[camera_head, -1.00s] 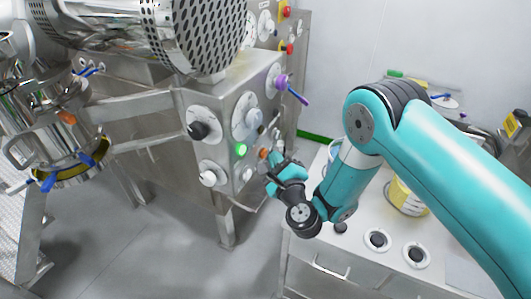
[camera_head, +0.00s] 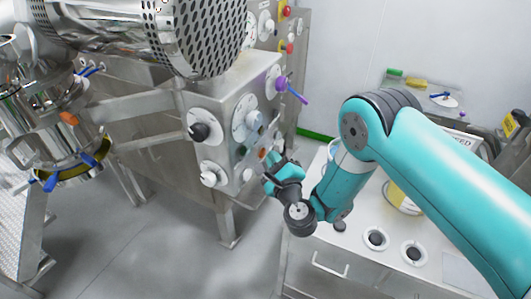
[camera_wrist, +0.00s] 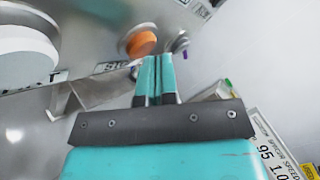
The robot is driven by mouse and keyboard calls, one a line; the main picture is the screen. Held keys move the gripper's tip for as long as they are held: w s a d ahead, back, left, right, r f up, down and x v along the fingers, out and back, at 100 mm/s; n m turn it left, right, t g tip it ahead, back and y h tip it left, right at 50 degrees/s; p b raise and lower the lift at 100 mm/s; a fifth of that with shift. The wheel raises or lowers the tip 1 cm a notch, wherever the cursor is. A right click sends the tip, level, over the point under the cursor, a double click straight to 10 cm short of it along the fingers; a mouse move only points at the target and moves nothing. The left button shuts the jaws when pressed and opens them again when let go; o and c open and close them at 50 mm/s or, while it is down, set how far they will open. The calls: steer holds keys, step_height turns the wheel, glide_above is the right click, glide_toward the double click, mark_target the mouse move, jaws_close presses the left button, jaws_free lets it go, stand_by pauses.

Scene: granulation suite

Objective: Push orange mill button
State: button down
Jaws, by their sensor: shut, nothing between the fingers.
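The orange mill button (camera_wrist: 141,43) is a round cap on the steel panel. In the wrist view it lies just beyond my gripper's fingertips, slightly left of them. In the head view only a small part of the orange button (camera_head: 262,152) shows beside my gripper. My gripper (camera_wrist: 155,62) is shut and empty, its two teal fingers side by side and pointing at the panel near the button. I cannot tell whether the tips touch it. In the head view my gripper (camera_head: 269,158) is at the right edge of the mill panel (camera_head: 228,165).
Black (camera_head: 200,131) and white (camera_head: 209,178) knobs and a purple-handled valve (camera_head: 284,84) stick out from the panel. A white counter (camera_head: 355,268) with black round buttons lies below my arm. A large white knob (camera_wrist: 25,45) stands left in the wrist view.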

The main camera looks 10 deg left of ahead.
steer(key=shift+a, duration=0.1)
stand_by(0.3)
stand_by(0.3)
steer(key=shift+s+d+b, duration=0.3)
steer(key=shift+d+b, duration=0.55)
steer(key=shift+b, duration=0.65)
steer(key=d+b, duration=0.1)
steer(key=b, duration=0.2)
steer(key=s+d+b, duration=0.1)
steer(key=d+b, duration=0.1)
steer(key=b, duration=0.1)
steer(key=d+b, duration=0.1)
steer(key=b, duration=0.3)
steer(key=shift+s+d, duration=0.35)
